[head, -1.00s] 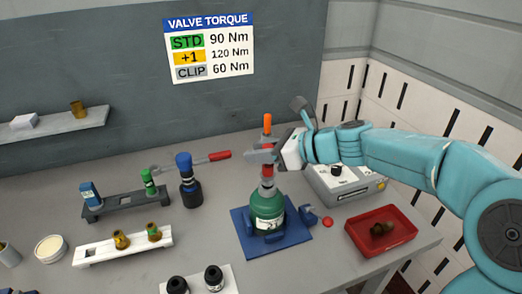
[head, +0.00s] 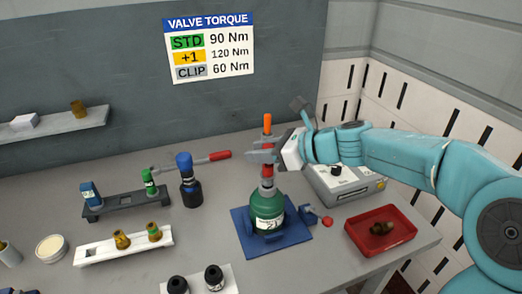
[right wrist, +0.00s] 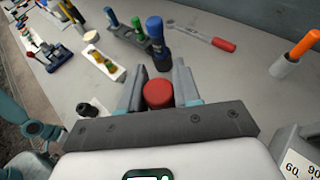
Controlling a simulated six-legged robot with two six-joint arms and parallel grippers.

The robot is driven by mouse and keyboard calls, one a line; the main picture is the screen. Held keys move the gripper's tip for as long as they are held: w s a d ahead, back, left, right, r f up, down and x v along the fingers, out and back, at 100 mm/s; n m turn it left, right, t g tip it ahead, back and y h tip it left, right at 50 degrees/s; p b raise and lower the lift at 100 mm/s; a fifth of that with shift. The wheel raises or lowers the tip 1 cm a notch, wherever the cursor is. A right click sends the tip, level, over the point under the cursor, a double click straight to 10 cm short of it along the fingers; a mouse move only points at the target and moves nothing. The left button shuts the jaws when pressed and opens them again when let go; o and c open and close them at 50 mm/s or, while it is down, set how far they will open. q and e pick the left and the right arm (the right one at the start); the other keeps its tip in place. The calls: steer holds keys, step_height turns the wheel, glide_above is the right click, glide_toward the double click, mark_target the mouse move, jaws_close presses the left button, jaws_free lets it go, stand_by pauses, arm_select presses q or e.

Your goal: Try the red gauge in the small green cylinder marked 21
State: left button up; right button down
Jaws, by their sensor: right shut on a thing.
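The small green cylinder (head: 266,208) stands upright in a blue holder (head: 243,240) on the bench, with a white label I cannot read clearly. My right gripper (head: 262,154) is over the cylinder's neck, shut on the red gauge (head: 267,169). In the right wrist view, the gauge's round red top (right wrist: 158,93) shows between the two fingers. The gauge is upright and in line with the grey neck; I cannot tell whether its lower end is inside. My left gripper is not in view.
A red tray (head: 357,243) with a brown piece stands at the right. A grey box (head: 345,188) stands behind. Left are a black rack (head: 120,205), a white rack (head: 95,254), a blue-topped dark bottle (head: 186,170) and a red-handled wrench (head: 220,155).

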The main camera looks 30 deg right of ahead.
steer(key=shift+f, duration=0.25)
steer(key=shift+f+b, duration=0.15)
steer(key=shift+b, duration=0.15)
steer(key=shift+r, duration=0.2)
stand_by(0.6)
step_height(320, 180, up, 5)
steer(key=p, duration=0.5)
stand_by(0.3)
